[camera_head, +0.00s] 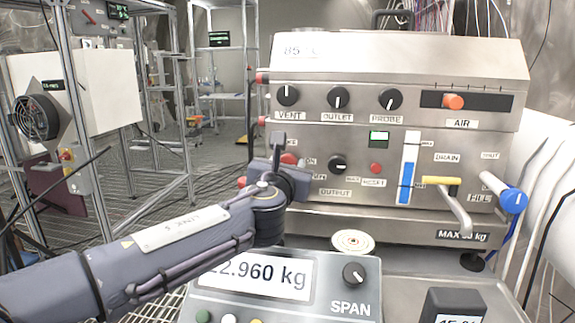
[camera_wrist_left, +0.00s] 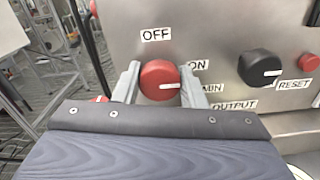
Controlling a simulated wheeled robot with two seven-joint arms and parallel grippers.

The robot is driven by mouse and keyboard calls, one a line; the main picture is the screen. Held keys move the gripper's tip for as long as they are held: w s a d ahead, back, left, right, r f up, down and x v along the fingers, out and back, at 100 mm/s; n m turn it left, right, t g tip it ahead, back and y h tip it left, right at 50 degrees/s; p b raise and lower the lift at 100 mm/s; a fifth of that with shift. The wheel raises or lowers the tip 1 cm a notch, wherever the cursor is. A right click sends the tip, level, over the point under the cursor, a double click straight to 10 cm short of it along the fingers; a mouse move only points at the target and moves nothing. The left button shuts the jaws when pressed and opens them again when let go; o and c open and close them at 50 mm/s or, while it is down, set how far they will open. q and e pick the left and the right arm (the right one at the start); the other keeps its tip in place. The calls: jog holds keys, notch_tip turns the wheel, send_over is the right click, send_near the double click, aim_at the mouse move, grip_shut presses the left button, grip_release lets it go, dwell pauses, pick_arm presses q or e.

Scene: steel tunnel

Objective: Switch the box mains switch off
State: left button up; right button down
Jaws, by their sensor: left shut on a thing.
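The box mains switch is a red round knob (camera_wrist_left: 160,80) on the steel box's front, between an OFF label (camera_wrist_left: 156,34) above it and an ON label (camera_wrist_left: 197,66) at its upper right. Its white pointer mark lies roughly level at the right side, away from OFF. My left gripper (camera_wrist_left: 162,84) has a finger on each side of the knob and is shut on it. In the head view my left gripper (camera_head: 285,165) mostly covers the red knob (camera_head: 289,158). My right gripper is not in view.
The steel box (camera_head: 350,110) has several black knobs, a yellow-handled lever (camera_head: 447,195) and a blue-ended handle (camera_head: 510,200). A scale display (camera_head: 270,277) with a SPAN knob (camera_head: 354,273) stands below in front. A black RESET-side knob (camera_wrist_left: 258,68) is right of the switch.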

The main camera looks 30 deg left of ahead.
pick_arm(q)
jog(key=n+b, duration=0.2)
jog(key=n, duration=0.1)
jog(key=shift+f, duration=0.2)
jog(key=n+b, duration=0.4)
jog(key=n, duration=0.1)
jog(key=shift+a+n, duration=0.1)
jog(key=shift+n, duration=0.3)
jog(key=n+b, duration=0.3)
jog(key=n, duration=0.1)
jog(key=n+b, duration=0.2)
jog(key=n, duration=0.3)
jog(key=shift+b, duration=0.3)
jog(key=o, duration=1)
jog(key=shift+r, duration=0.1)
